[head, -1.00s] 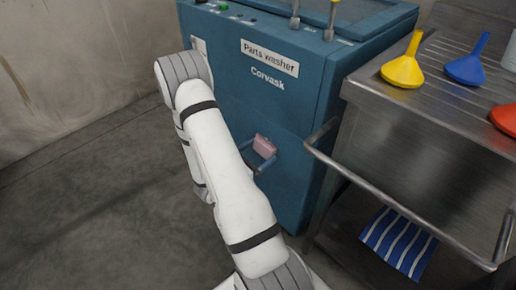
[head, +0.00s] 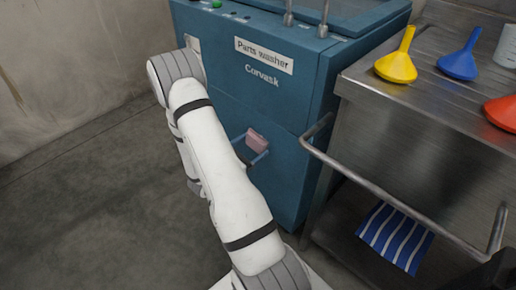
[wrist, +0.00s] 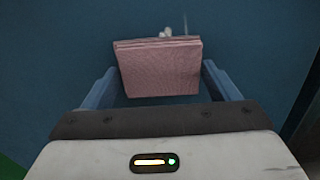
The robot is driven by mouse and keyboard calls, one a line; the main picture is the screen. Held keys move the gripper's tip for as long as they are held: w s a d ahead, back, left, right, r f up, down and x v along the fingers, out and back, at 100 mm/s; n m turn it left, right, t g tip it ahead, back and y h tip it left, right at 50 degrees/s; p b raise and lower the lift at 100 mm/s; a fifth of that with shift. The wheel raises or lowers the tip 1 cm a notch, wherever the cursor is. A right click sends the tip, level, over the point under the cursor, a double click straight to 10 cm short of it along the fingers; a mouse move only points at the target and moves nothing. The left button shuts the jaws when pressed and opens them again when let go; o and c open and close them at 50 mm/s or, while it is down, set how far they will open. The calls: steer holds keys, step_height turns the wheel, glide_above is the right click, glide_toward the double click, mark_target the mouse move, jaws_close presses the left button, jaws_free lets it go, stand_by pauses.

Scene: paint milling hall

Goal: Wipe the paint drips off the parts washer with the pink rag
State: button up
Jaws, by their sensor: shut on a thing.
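The parts washer (head: 225,100) is a blue cabinet with a white name label on its front. My gripper (head: 251,147) is in front of the lower part of that front. It is shut on the pink rag (head: 257,141), a folded pad. In the wrist view the rag (wrist: 160,70) sits between my two blue fingers, close to the blue face; I cannot tell whether it touches. Pale paint drips (wrist: 166,33) show on the face just beyond the rag's top edge, with a thin streak to their right. The rag may hide more.
A steel bench (head: 440,95) with a tubular rail (head: 400,215) stands close to the washer's right. A blue-and-white striped cloth (head: 395,238) lies below. The floor to the left is clear.

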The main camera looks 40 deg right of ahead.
mark_target(262, 151)
steer(key=shift+w, duration=0.25)
steer(key=shift+s+d, duration=0.1)
steer(key=shift+s, duration=2)
steer(key=shift+w, duration=2.1)
steer(key=shift+c, duration=0.4)
steer(key=shift+r, duration=0.1)
steer(key=shift+s+a, duration=0.15)
steer(key=shift+a, duration=1.35)
steer(key=shift+s+a, duration=0.15)
steer(key=shift+a, duration=1.3)
steer(key=a, duration=0.3)
steer(key=shift+s, duration=0.15)
